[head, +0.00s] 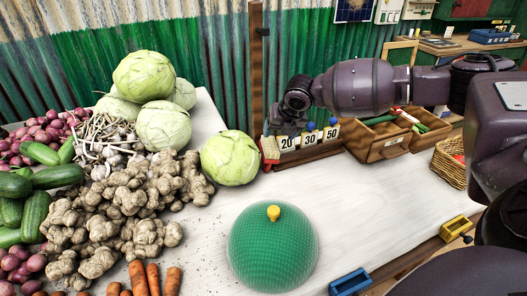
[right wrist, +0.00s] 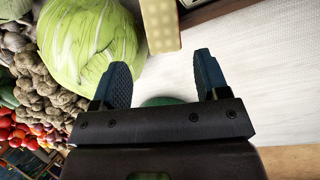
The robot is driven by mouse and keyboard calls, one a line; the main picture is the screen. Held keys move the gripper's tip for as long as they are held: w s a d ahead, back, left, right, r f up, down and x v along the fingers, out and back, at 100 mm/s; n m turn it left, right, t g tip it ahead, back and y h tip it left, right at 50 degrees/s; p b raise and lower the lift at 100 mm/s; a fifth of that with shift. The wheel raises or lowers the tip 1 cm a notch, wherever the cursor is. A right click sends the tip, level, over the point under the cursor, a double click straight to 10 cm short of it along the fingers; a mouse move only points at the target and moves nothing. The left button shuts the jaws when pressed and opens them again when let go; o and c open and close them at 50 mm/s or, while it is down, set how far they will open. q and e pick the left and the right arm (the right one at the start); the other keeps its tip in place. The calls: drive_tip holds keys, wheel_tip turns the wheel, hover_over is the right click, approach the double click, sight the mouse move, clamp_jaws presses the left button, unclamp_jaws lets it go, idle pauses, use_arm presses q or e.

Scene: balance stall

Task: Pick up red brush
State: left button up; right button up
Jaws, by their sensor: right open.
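The red brush (head: 270,148) stands at the left end of the wooden price-card rack, close to the right side of a cabbage. In the right wrist view a pale cream, dotted block (right wrist: 160,24), which looks like its bristle part, lies just beyond my fingertips. My right gripper (head: 284,124) is above and slightly right of the brush in the head view, partly dark against the rack. In the right wrist view my right gripper (right wrist: 163,80) is open, with nothing held between its two fingers. My left gripper is not in view.
A cabbage (head: 230,158) sits just left of the brush. The rack with number cards (head: 310,139) and a wooden post (head: 257,70) stand close by. A green dome (head: 272,250) is in front. Wooden boxes (head: 378,142) stand right. The table's right middle (head: 370,195) is clear.

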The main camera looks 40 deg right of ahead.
sight(272, 148)
drive_tip(key=b+x, duration=0.1)
drive_tip(key=x, duration=0.4)
drive_tip(key=shift+s+f, duration=0.1)
drive_tip(key=shift+s, duration=0.05)
drive_tip(key=shift+f, duration=0.25)
drive_tip(key=shift+f+b, duration=0.35)
drive_tip(key=b+x, duration=0.1)
drive_tip(key=x, duration=0.3)
drive_tip(key=shift+f, duration=0.1)
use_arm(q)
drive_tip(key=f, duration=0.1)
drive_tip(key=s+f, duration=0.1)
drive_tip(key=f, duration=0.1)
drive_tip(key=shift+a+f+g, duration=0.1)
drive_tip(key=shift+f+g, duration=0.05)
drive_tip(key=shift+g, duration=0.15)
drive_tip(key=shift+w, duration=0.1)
use_arm(e)
drive_tip(key=shift+c, duration=0.4)
drive_tip(key=c, duration=0.7)
